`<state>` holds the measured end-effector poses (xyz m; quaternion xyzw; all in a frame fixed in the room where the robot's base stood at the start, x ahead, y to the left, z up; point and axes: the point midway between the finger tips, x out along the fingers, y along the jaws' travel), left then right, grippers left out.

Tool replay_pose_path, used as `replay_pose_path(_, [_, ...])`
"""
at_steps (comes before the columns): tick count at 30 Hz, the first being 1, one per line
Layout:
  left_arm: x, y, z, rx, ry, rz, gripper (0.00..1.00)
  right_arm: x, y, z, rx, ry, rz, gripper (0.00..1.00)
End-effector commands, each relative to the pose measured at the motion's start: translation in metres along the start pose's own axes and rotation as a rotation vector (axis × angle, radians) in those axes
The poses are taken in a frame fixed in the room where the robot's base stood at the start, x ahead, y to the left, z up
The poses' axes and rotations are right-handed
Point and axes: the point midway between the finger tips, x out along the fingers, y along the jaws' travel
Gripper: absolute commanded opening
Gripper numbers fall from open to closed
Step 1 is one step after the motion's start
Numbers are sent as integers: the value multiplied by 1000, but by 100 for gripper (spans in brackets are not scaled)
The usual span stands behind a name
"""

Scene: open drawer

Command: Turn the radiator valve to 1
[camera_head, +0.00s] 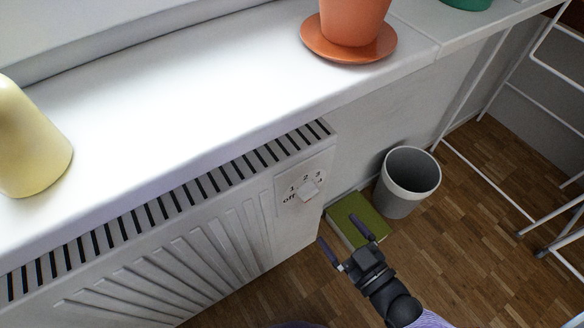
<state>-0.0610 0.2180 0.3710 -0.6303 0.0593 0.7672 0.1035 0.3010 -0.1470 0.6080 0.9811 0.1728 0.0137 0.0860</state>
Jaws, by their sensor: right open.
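The white radiator (180,252) stands under the window sill, with a slotted top. At its right end is a pale plate with the valve knob (308,190), a small white knob. Marks "off", 1, 2, 3 and 4 are printed around it. I cannot tell clearly which mark the knob points to. My right gripper (345,240) is open and empty, below and to the right of the knob, apart from it. Its two dark fingers point up and left. My left gripper is not in view.
The white sill (180,110) overhangs the radiator and carries a terracotta pot (350,22) on a saucer (313,42) and a yellow vessel (30,145). A green box (345,222) and grey bin (398,200) stand on the wooden floor. A white rack (490,200) is at right.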

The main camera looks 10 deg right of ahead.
Motion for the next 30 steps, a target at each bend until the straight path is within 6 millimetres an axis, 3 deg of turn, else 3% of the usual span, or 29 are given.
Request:
replay_pose_path(4, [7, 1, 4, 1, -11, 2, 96, 17, 0, 2, 0, 2, 0, 95])
replay_pose_path(9, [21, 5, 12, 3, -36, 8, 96, 59, -1, 4, 1, 2, 0, 95])
replay_pose_path(15, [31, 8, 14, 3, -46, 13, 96, 93, 0, 3, 1, 0, 0, 95])
replay_pose_path(24, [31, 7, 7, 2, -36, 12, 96, 99, 0, 0, 0, 0, 0, 95])
replay_pose_path(25, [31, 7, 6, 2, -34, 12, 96, 99, 0, 0, 0, 0, 0, 93])
replay_pose_path(30, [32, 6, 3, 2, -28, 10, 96, 99, 0, 0, 0, 0, 0, 57])
